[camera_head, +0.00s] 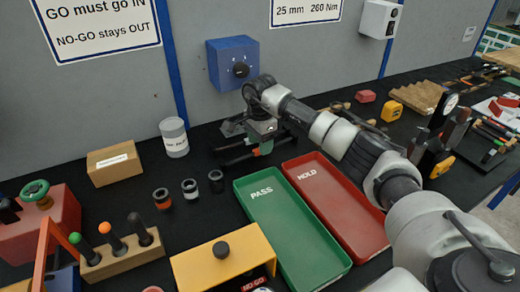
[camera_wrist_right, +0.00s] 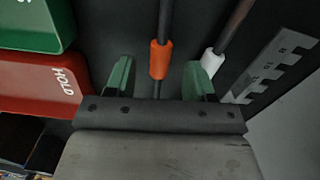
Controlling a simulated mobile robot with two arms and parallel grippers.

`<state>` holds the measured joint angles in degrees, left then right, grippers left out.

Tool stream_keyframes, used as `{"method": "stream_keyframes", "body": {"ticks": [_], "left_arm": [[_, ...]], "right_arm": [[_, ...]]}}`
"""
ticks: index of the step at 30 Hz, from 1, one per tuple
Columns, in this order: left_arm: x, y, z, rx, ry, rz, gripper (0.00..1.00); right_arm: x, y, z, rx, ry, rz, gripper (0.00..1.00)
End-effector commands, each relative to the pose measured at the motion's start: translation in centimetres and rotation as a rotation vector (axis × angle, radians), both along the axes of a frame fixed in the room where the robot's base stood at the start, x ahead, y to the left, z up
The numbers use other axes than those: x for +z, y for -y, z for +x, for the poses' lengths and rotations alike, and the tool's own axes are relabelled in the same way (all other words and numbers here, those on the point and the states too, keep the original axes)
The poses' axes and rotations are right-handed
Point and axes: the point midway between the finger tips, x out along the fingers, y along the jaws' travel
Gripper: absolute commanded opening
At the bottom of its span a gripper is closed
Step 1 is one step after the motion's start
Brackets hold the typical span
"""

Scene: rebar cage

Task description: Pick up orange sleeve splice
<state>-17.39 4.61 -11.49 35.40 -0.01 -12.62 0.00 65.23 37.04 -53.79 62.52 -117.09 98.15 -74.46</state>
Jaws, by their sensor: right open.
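The orange sleeve splice (camera_wrist_right: 160,58) sits around a thin dark bar in the right wrist view. My right gripper (camera_wrist_right: 157,68) is open, its green fingers on either side of the orange sleeve, with visible gaps to both. Whether it is level with the sleeve in depth I cannot tell. In the head view my right gripper (camera_head: 258,138) is over the black table at the back, and a small orange patch of the sleeve (camera_head: 267,147) shows beside it. A white sleeve (camera_wrist_right: 213,62) on another bar lies just right of the right finger. My left gripper is not in view.
The green PASS tray (camera_head: 244,192) and red HOLD tray (camera_head: 292,170) lie in front of the gripper. A blue box (camera_head: 224,64) is on the wall behind. A toothed metal gauge (camera_wrist_right: 275,68) is at right in the wrist view. Small banded cylinders (camera_head: 190,189) stand left.

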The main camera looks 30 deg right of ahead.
Motion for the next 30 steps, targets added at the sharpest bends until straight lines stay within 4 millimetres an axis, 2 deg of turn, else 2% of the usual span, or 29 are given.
{"method": "stream_keyframes", "body": {"ticks": [3, 6, 13, 21, 24, 30], "left_arm": [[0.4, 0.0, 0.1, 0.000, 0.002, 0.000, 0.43], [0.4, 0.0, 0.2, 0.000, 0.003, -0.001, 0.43], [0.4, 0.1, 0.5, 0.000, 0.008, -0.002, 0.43], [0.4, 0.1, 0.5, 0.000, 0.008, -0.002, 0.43], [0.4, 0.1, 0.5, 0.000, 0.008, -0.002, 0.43], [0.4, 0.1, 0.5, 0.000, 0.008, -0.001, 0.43]], "right_arm": [[-1.6, 0.0, 0.0, -0.002, -0.002, 0.002, 0.54], [-2.2, 0.0, 0.0, -0.002, -0.001, 0.000, 0.54], [-2.3, 0.0, 0.0, -0.001, 0.001, 0.000, 0.54], [-2.3, 0.0, 0.0, -0.001, 0.001, 0.001, 0.12], [-2.3, 0.0, 0.0, -0.001, 0.001, 0.001, 0.00], [-2.2, 0.0, 0.0, -0.001, 0.003, 0.001, 0.00]]}}
